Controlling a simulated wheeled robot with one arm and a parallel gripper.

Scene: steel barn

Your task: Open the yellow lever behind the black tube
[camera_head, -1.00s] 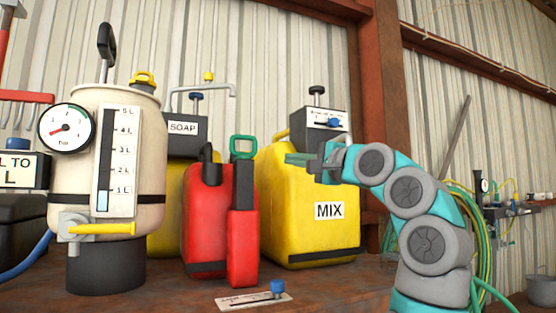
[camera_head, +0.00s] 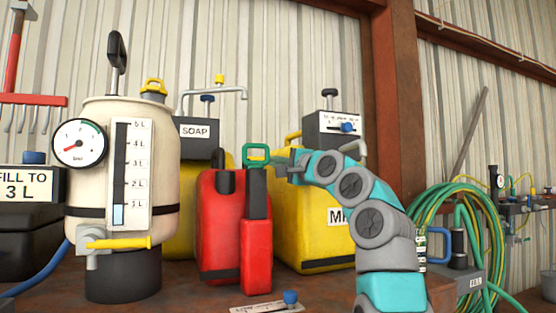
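A yellow lever (camera_head: 120,243) lies horizontally on the grey tap at the foot of the cream pressure tank (camera_head: 90,190), at left. The tank stands on a black cylindrical base (camera_head: 122,277). A black upright spout (camera_head: 257,194) with a green loop (camera_head: 257,154) rises from the red can. Another yellow part (camera_head: 293,137) shows behind my gripper, beside the MIX canister. My gripper (camera_head: 277,161) points left in front of the yellow canister, its tips close to the green loop in the picture. The fingers are small and edge-on, so their opening and any contact are unclear.
The red can (camera_head: 220,225) stands between the tank and the yellow MIX canister (camera_head: 315,245). A small slider plate with a blue knob (camera_head: 290,297) lies at the bench front. A green hose coil (camera_head: 425,215) hangs at right. Bare bench shows in front of the tank.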

